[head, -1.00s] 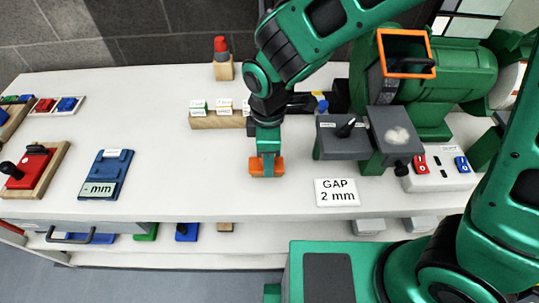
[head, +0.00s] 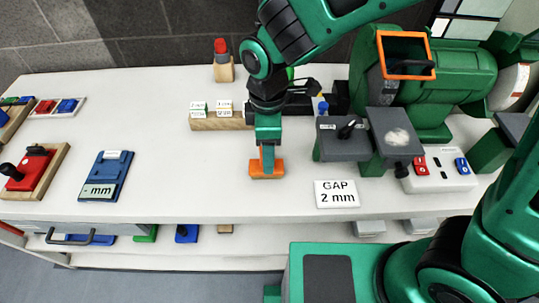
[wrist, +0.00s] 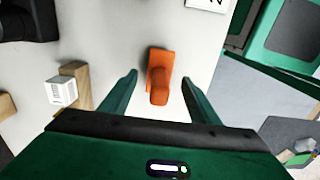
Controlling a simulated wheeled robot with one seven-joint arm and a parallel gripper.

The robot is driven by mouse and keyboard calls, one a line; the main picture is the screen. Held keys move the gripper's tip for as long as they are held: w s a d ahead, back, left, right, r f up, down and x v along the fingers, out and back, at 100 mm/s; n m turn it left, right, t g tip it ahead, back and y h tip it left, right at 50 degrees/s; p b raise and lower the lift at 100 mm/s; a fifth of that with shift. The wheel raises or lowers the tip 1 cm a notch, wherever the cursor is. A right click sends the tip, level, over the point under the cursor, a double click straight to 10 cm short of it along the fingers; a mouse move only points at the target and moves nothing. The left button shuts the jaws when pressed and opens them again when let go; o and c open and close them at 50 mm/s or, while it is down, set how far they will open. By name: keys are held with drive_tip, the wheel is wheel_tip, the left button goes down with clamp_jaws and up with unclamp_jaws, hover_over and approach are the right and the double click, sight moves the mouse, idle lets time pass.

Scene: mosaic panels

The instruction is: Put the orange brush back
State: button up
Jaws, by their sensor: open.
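The orange brush (head: 266,170) stands on the white bench top, its wide base down and its handle pointing up. My gripper (head: 268,146) is above it, pointing down. In the wrist view the brush (wrist: 160,66) lies between the two green fingers of my gripper (wrist: 159,78), with a visible gap on each side. The fingers are apart and hold nothing. Whether the fingertips are level with the handle's top or just above it is hard to tell.
A "GAP 2 mm" card (head: 337,194) lies to the right, near the front edge. A green grinder (head: 440,85) with grey rests (head: 341,138) stands at right. A wooden block with labels (head: 215,122) is behind left. A blue gauge (head: 105,175) lies left, with clear bench between.

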wheel_tip(320, 180, up, 8)
idle(0.4)
idle(0.3)
